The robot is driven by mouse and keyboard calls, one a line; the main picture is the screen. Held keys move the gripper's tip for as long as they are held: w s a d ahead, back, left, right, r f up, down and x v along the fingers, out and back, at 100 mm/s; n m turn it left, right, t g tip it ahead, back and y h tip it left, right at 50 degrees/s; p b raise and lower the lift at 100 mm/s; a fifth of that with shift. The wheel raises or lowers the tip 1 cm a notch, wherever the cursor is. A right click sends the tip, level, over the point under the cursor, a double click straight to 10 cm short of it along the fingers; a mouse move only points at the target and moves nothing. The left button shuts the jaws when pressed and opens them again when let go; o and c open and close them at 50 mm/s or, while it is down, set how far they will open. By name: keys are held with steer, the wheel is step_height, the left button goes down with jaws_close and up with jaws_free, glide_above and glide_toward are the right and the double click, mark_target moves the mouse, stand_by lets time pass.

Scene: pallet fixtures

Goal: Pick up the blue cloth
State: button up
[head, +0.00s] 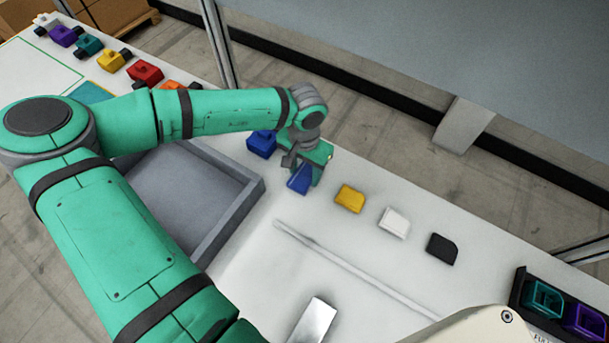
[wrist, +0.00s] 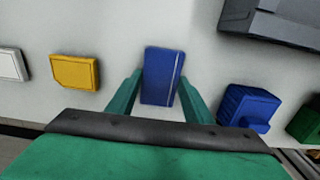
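The blue cloth (wrist: 162,75) is a flat, folded dark blue rectangle with a thin pale line near one edge. In the wrist view it stands between my two green fingertips (wrist: 161,76), which meet its left and right edges. In the head view the blue cloth (head: 299,180) looks steeply tilted at my gripper (head: 310,176), over the white table. Whether its lower edge touches the table is hard to tell. The far finger is partly hidden in the head view.
A yellow cloth (head: 349,198), a white one (head: 394,222) and a black one (head: 441,248) lie in a row to the right. A blue block-like fixture (head: 262,143) stands close by. A grey tray (head: 234,222) is left of my gripper.

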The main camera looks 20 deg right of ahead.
steer(key=shift+c, duration=1.4)
steer(key=shift+r, duration=0.1)
steer(key=shift+r, duration=0.65)
steer(key=s+r, duration=1.1)
steer(key=s, duration=0.3)
steer(key=shift+r, duration=0.25)
steer(key=shift+a, duration=0.1)
